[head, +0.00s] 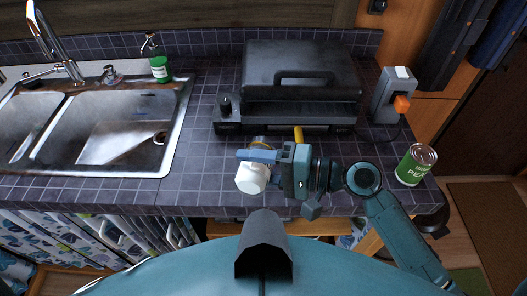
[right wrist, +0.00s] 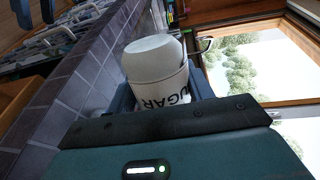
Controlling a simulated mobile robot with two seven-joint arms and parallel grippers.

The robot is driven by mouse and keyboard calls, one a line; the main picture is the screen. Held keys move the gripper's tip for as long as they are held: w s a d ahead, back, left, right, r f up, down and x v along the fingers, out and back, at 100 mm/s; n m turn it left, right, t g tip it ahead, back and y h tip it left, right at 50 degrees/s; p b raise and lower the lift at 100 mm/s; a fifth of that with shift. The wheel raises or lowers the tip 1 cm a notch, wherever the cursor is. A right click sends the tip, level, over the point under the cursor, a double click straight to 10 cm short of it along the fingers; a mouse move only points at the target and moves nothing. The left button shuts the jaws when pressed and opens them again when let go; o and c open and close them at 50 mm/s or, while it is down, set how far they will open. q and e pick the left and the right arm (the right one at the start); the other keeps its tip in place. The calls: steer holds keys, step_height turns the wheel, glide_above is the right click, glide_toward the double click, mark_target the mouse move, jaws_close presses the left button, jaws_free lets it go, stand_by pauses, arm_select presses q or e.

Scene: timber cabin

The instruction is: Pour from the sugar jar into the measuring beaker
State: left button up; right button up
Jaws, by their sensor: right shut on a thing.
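The white sugar jar (head: 252,179) is held above the front part of the counter in the head view. My right gripper (head: 262,158) is shut on it. In the right wrist view the jar (right wrist: 158,62) sits between the fingers, tilted, with its dark lettering upside down. A small rounded thing with a yellowish rim (head: 259,141) shows just behind the gripper; it may be the measuring beaker, but most of it is hidden by the gripper and jar. My left gripper is not in view.
A black contact grill (head: 302,75) stands behind the gripper. A steel sink (head: 100,125) and a green soap bottle (head: 159,67) are to the left. A green can (head: 416,165) stands at the right, near the counter edge. The tiled counter left of the jar is clear.

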steer(key=shift+w+d+r+m+g, duration=0.1)
steer(key=shift+w+r+m+g, duration=0.1)
steer(key=shift+r+m, duration=0.35)
steer(key=shift+w+r+m+g, duration=0.1)
steer(key=shift+w+r+m, duration=0.1)
steer(key=shift+m, duration=0.55)
stand_by(1.5)
steer(key=shift+w+d+r+m, duration=0.1)
steer(key=shift+w+r+m, duration=0.2)
steer(key=shift+m, duration=0.45)
steer(key=shift+w+d+r+m, duration=0.1)
steer(key=shift+w+r+m, duration=0.2)
steer(key=shift+m, duration=0.45)
stand_by(2.5)
steer(key=shift+a, duration=0.1)
steer(key=n, duration=0.1)
steer(key=s+f+n, duration=0.1)
steer(key=n, duration=0.1)
steer(key=shift+s+a+f, duration=0.15)
steer(key=shift+s+f, duration=0.1)
steer(key=shift+f+n, duration=0.15)
steer(key=shift+n, duration=0.35)
